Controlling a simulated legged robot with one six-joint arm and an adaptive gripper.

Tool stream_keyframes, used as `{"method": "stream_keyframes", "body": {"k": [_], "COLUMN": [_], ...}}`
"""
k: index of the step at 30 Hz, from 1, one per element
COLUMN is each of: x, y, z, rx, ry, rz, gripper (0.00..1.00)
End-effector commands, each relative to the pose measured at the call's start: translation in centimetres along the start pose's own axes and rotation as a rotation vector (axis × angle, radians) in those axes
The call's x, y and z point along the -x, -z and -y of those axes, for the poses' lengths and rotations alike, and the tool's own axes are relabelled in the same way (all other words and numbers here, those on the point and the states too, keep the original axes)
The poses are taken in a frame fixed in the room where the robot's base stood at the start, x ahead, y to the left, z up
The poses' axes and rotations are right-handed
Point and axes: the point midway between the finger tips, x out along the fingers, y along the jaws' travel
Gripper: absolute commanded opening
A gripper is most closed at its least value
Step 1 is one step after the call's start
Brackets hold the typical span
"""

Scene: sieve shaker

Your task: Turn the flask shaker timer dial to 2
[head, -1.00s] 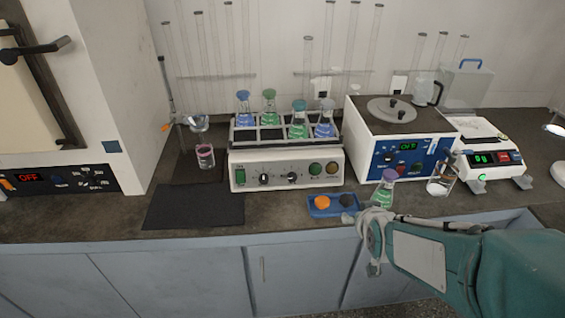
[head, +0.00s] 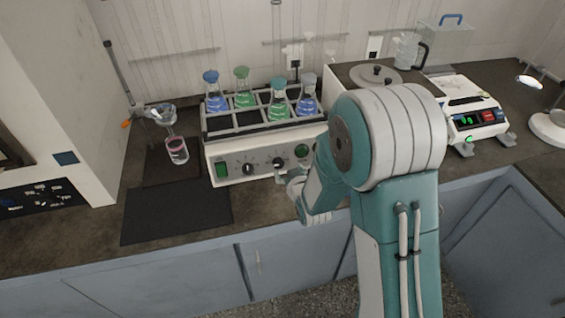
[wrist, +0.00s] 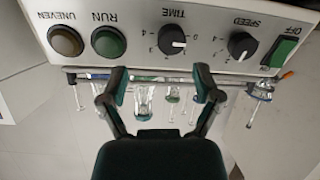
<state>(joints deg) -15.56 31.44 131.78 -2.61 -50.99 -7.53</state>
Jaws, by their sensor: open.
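The flask shaker (head: 232,152) stands on the bench in the head view, with several stoppered flasks of blue and green liquid in its rack. Its timer dial (head: 279,163) is the right one of two black knobs on the front panel. In the wrist view, which is turned over, the TIME dial (wrist: 172,41) shows a white mark on its right side, toward the 0. My gripper (head: 286,180) is just in front of and below the dial in the head view. In the wrist view my gripper (wrist: 160,82) is open and empty, its fingers apart from the dial.
The SPEED dial (wrist: 241,45), the green OFF switch (wrist: 281,50) and the green RUN button (wrist: 109,42) flank the timer dial. A dark mat (head: 175,212) lies left of my arm. A balance (head: 477,112) stands at the right. My arm hides part of the bench.

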Motion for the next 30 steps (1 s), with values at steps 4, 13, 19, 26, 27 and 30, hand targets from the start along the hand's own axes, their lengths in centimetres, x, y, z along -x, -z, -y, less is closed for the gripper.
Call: {"method": "stream_keyframes", "body": {"k": [4, 13, 19, 26, 27, 30], "x": [-2.9, -5.6, -5.8, -5.9, -5.9, -5.9], "y": [0.0, 0.0, 0.0, 0.1, 0.1, 0.1], "z": [0.5, -0.2, -0.1, 0.2, 0.2, 0.2], "rx": [0.004, -0.004, -0.002, 0.002, 0.001, 0.001], "ry": [0.002, 0.002, 0.002, 0.001, 0.001, 0.003], "rz": [0.002, -0.001, -0.001, 0.0, 0.0, -0.001], "gripper": [0.82, 0.82, 0.82, 0.06, 0.0, 0.0]}}
